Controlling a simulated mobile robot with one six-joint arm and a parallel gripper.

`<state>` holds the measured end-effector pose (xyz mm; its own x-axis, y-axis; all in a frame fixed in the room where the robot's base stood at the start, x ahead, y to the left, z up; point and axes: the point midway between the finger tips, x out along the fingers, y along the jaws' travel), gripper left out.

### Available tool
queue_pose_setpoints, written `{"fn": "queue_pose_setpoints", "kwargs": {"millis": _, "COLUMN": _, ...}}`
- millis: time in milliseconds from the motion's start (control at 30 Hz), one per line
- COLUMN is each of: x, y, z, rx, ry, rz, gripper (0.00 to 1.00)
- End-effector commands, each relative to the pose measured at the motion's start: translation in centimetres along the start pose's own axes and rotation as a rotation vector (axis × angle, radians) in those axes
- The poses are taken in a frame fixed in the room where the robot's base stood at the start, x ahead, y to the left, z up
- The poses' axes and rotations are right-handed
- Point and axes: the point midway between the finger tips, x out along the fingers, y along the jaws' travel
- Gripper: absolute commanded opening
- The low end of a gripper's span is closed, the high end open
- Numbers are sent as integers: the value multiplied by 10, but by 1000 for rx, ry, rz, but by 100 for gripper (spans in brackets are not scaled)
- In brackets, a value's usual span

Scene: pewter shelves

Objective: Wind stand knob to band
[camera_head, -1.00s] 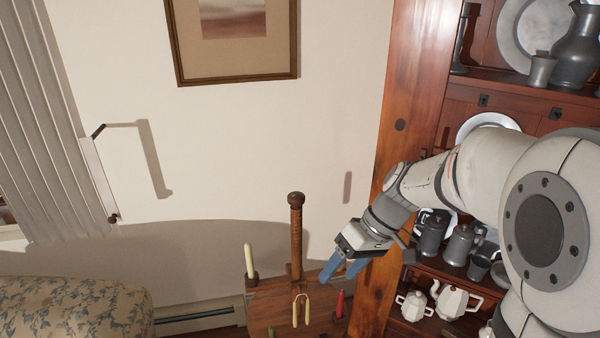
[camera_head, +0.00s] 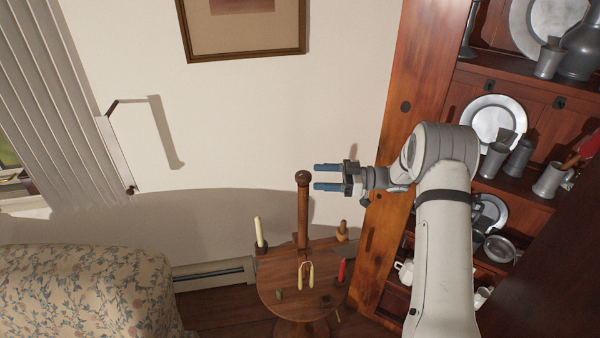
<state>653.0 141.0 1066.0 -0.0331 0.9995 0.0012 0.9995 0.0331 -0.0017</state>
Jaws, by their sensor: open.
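A wooden candle stand has a round top (camera_head: 285,268) and an upright threaded-looking post (camera_head: 302,222). A round dark knob (camera_head: 303,177) caps the post. My gripper (camera_head: 316,177) has two blue fingers, apart and empty, pointing left at about the knob's height. The fingertips appear just right of the knob; I cannot tell the depth between them or any contact. I cannot make out a distinct band on the post.
On the stand are a pale candle (camera_head: 260,232), a red candle (camera_head: 341,271) and a yellow wishbone-shaped piece (camera_head: 306,273). A floral sofa (camera_head: 90,290) is at left. Shelves with pewter plates (camera_head: 497,122) stand at right.

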Motion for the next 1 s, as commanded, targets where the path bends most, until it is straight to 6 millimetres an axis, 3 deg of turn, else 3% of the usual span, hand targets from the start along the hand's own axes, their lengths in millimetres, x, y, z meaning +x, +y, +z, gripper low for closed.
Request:
{"fn": "queue_pose_setpoints", "kwargs": {"millis": 300, "x": 51, "y": -2, "z": -4, "rx": 0, "ry": 1, "rz": -7, "gripper": 64}}
{"fn": "queue_pose_setpoints", "kwargs": {"millis": 500, "x": 72, "y": -1, "z": -2, "rx": -1, "ry": 0, "rz": -5, "gripper": 64}}
{"fn": "queue_pose_setpoints", "kwargs": {"millis": 833, "x": 76, "y": -1, "z": 0, "rx": -1, "ry": 0, "rz": -2, "gripper": 64}}
{"fn": "queue_pose_setpoints", "kwargs": {"millis": 1000, "x": 75, "y": -1, "z": 0, "rx": -1, "ry": 0, "rz": -2, "gripper": 51}}
